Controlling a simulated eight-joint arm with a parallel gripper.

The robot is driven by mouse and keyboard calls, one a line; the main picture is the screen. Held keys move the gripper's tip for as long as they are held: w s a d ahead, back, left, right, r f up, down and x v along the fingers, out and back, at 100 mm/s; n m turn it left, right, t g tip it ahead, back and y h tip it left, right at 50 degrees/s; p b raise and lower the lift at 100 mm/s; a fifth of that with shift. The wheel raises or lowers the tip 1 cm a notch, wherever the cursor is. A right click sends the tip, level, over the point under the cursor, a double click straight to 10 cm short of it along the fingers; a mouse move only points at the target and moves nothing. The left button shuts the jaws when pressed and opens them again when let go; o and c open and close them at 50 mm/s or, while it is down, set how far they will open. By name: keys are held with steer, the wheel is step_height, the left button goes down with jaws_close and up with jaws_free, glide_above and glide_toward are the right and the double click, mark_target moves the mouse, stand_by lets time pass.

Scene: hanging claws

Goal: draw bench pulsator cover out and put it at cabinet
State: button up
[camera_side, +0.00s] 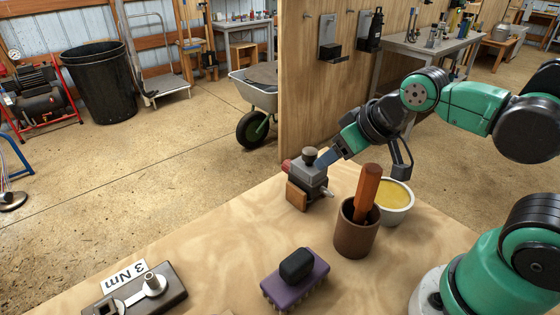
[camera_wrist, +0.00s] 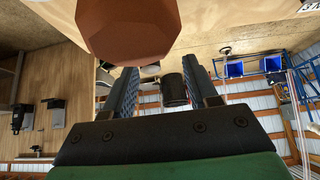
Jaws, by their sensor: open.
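A grey pulsator-like device (camera_side: 312,174) stands upright near the bench's far edge in the side view. It has a black knob on top, a brown plate in front and a reddish end at left. I cannot tell which part is the cover. My gripper (camera_side: 325,160) is open, its blue fingertips close beside the device's upper right; I cannot tell whether they touch it. In the wrist view the gripper (camera_wrist: 162,78) shows its two fingers apart, with nothing clearly held. A reddish-brown faceted end (camera_wrist: 125,28), probably the wooden handle, hides part of that view. No cabinet is clearly identifiable.
A brown cup (camera_side: 355,238) holding a wooden handle (camera_side: 368,192) stands just right of the device. Behind it is a bowl of yellow stuff (camera_side: 395,196). A purple brush (camera_side: 296,285) and a torque block (camera_side: 140,295) lie in front. A wooden panel (camera_side: 310,95) rises behind.

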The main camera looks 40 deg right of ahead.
mark_target(309, 150)
steer(key=o, duration=0.6)
steer(key=shift+w+r, duration=0.1)
steer(key=shift+w, duration=0.15)
steer(key=shift+o, duration=0.2)
steer(key=w+g, duration=0.1)
steer(key=w+d+f, duration=0.1)
steer(key=w, duration=0.1)
steer(key=w+d+g, duration=0.1)
steer(key=w, duration=0.1)
steer(key=shift+w+f+g, duration=0.15)
steer(key=shift+f+g, duration=0.1)
steer(key=shift+g, duration=0.05)
steer(key=shift+x, duration=2.8)
steer(key=shift+c, duration=0.2)
jaws_close()
steer(key=shift+r, duration=0.6)
